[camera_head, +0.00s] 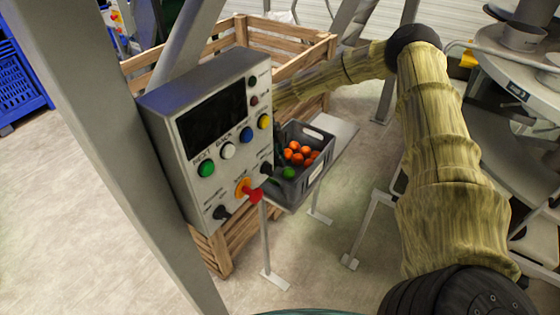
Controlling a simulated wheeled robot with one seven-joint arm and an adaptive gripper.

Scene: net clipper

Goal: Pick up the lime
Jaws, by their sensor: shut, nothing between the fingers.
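The lime (289,173) is a small bright green fruit at the near left corner inside a grey crate (318,172). It lies beside several orange fruits (299,154). My arm reaches up on the right, bends at a black elbow joint and runs left. Its forearm passes behind the grey control box, so my gripper is hidden. How far my gripper is from the lime cannot be seen.
The grey control box (212,130) with coloured buttons and a red knob stands left of the crate, partly in front of it. A slatted wooden bin (285,32) stands behind. Metal machinery (510,75) fills the right. A blue crate (18,85) is far left. Floor is clear at lower left.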

